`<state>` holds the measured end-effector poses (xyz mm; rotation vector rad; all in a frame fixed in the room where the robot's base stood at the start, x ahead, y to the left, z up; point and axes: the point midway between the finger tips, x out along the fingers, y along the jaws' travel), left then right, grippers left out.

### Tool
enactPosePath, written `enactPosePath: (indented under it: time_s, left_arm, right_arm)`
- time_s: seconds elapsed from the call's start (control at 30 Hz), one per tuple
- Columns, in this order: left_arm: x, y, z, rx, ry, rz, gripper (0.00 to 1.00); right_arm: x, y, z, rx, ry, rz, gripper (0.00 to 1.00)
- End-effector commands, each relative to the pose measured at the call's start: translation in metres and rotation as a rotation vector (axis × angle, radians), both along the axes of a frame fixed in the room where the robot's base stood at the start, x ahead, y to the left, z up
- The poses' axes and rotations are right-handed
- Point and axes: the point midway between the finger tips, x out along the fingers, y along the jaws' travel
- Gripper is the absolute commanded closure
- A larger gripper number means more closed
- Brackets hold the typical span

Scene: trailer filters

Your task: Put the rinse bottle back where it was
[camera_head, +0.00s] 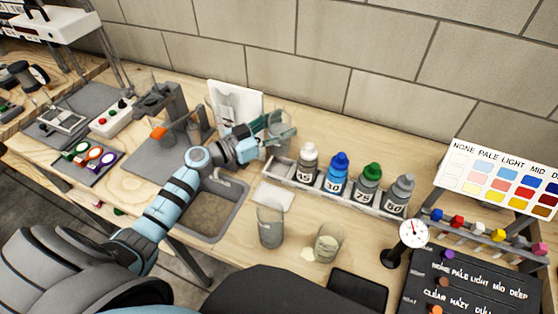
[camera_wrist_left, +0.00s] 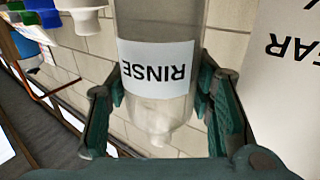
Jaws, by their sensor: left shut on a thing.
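My left gripper (camera_head: 272,132) is shut on the rinse bottle (camera_head: 285,117), a clear bottle held at the back of the bench, just behind the left end of the bottle rack (camera_head: 336,192). The wrist view shows the gripper's green fingers (camera_wrist_left: 165,108) on either side of the bottle and its white RINSE label (camera_wrist_left: 157,66). That view is upside down, so the bottle is about upright. The rack's left end holds no bottle. To its right stand bottles with white (camera_head: 308,157), blue (camera_head: 338,170), green (camera_head: 369,180) and grey (camera_head: 399,192) caps. The right gripper is not in view.
A white panel (camera_head: 232,100) stands left of the held bottle. A sink (camera_head: 208,210) lies below my left arm. Two clear beakers (camera_head: 270,228) (camera_head: 327,243) and a round dial (camera_head: 413,233) stand in front of the rack. The brick wall (camera_head: 330,45) is close behind.

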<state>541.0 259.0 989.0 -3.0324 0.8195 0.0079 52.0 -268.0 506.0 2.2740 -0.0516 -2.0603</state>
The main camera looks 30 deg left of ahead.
Motion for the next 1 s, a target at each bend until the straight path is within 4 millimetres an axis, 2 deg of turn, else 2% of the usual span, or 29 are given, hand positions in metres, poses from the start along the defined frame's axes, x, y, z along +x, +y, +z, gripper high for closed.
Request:
enactPosePath:
  time_s: [0.03, 0.1, 0.33, 0.5, 0.87, 0.9, 0.93, 1.0]
  left_arm:
    - [0.000, 0.000, -0.019, -0.001, 0.001, 0.000, 1.00]
    - [0.000, 0.000, -0.034, -0.002, 0.000, 0.000, 1.00]
    - [0.000, 0.000, -0.057, -0.001, -0.001, 0.000, 1.00]
    - [0.000, 0.000, -0.092, -0.001, 0.001, 0.000, 1.00]
    - [0.000, 0.000, -0.095, 0.000, -0.001, 0.000, 1.00]
    - [0.000, 0.000, -0.095, 0.001, -0.001, 0.000, 0.49]
    - [0.000, 0.000, -0.095, 0.001, -0.001, 0.000, 0.45]
    - [0.000, 0.000, -0.095, 0.001, -0.001, 0.000, 0.44]
  right_arm:
    - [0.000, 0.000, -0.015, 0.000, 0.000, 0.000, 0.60]
    - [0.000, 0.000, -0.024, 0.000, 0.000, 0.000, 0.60]
    - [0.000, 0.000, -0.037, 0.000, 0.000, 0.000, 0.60]
    - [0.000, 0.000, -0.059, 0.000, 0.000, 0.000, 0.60]
    - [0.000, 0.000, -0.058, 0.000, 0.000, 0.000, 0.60]
    - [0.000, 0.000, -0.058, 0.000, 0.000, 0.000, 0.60]
    - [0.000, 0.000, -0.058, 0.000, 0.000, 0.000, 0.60]
    - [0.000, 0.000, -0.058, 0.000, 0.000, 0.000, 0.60]
